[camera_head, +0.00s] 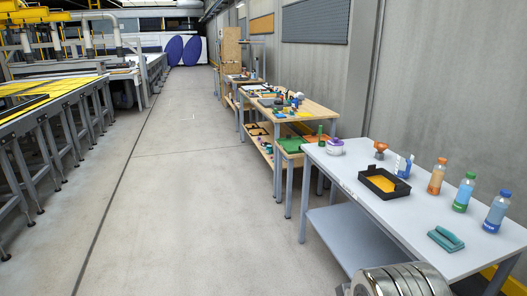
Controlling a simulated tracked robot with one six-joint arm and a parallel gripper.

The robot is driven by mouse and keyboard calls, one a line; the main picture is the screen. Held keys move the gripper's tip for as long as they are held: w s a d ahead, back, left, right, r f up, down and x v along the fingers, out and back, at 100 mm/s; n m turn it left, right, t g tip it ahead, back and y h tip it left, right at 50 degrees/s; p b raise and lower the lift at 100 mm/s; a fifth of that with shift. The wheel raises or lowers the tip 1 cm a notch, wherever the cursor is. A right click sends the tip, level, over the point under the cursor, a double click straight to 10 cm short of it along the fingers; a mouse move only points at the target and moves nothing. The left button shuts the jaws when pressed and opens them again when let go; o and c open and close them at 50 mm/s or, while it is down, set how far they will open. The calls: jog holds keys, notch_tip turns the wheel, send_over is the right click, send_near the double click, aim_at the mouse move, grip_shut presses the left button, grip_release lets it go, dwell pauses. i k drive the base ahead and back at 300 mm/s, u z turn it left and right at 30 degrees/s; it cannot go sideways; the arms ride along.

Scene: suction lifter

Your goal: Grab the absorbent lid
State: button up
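I cannot tell for sure which thing is the absorbent lid. On the grey table (345,178) at the right, a teal handled piece (445,239), perhaps a suction lifter, lies flat near the front right edge. A white round container with a purple top (335,147) stands at the table's far left corner. A small orange-brown piece with a rounded top (380,149) stands right of it. My gripper's fingers are not in view. A ribbed metallic part shows at the bottom edge, apart from the teal piece in the picture; it may be mine.
A black tray with an orange inside (366,183) sits mid-table, with a blue-and-white item (403,166) behind it. Orange (436,177), green (464,193) and blue (496,212) bottles stand at the right. Cluttered wooden tables stand beyond. The concrete floor (190,190) is clear at left.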

aim_at(334, 143)
jog(key=z, duration=0.2)
jog(key=i, duration=3.85)
jog(key=z, duration=0.1)
